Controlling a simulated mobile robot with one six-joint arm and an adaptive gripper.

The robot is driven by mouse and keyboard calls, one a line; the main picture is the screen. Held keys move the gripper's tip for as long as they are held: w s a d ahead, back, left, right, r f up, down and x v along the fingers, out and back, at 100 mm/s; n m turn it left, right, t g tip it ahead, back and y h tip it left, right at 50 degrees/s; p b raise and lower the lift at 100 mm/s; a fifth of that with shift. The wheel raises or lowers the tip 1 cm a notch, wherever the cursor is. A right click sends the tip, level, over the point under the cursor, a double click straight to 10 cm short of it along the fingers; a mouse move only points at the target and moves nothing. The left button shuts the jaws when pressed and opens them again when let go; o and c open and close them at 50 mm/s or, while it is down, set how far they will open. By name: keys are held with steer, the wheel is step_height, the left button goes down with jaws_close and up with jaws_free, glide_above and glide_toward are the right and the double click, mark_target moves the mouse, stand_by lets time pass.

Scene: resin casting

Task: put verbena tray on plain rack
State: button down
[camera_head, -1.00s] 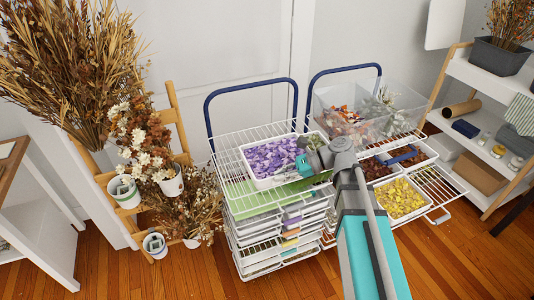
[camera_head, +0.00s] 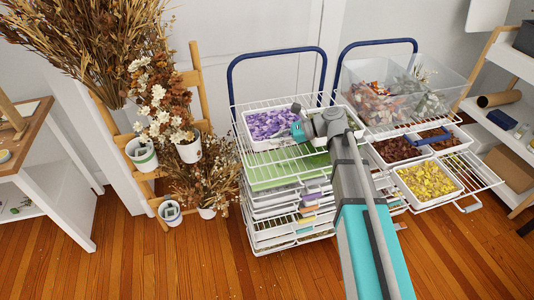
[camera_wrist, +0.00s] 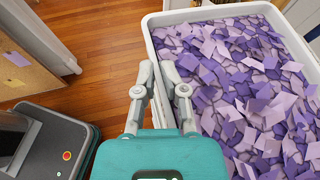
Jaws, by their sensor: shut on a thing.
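The verbena tray, a white tray filled with purple petals (camera_head: 268,124), is at the back left of the left wire rack's (camera_head: 240,160) top level. It fills the right of the wrist view (camera_wrist: 245,85). My gripper (camera_head: 303,128) is at the tray's right side in the head view. In the wrist view my gripper (camera_wrist: 165,85) is shut on the tray's near rim. I cannot tell whether the tray rests on the wires or hangs just above them. Which rack is called plain is not marked.
A green sheet (camera_head: 285,168) shows beneath the front of the top level. Another white tray, partly hidden by my arm, is right of my gripper. The right rack holds a clear bin (camera_head: 400,88) and trays of yellow (camera_head: 428,180) and brown petals. Dried flowers (camera_head: 160,105) stand left.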

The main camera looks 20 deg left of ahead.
steer(key=shift+w+a+f+b, duration=0.3)
steer(key=shift+a+f+b, duration=0.15)
steer(key=shift+f, duration=0.15)
steer(key=shift+w+a+f+b, duration=0.3)
steer(key=shift+a+f+b, duration=0.15)
steer(key=shift+f, duration=0.15)
steer(key=shift+d, duration=0.1)
steer(key=shift+w+a+f+b, duration=0.15)
steer(key=shift+a+f+b, duration=0.05)
steer(key=shift+f+b, duration=0.2)
steer(key=shift+w+a+f+b, duration=0.1)
steer(key=shift+a+f+b, duration=0.1)
steer(key=shift+f+b, duration=1.35)
steer(key=shift+f, duration=0.05)
steer(key=shift+f, duration=0.1)
steer(key=c, duration=0.7)
jaws_free()
steer(key=shift+r, duration=0.2)
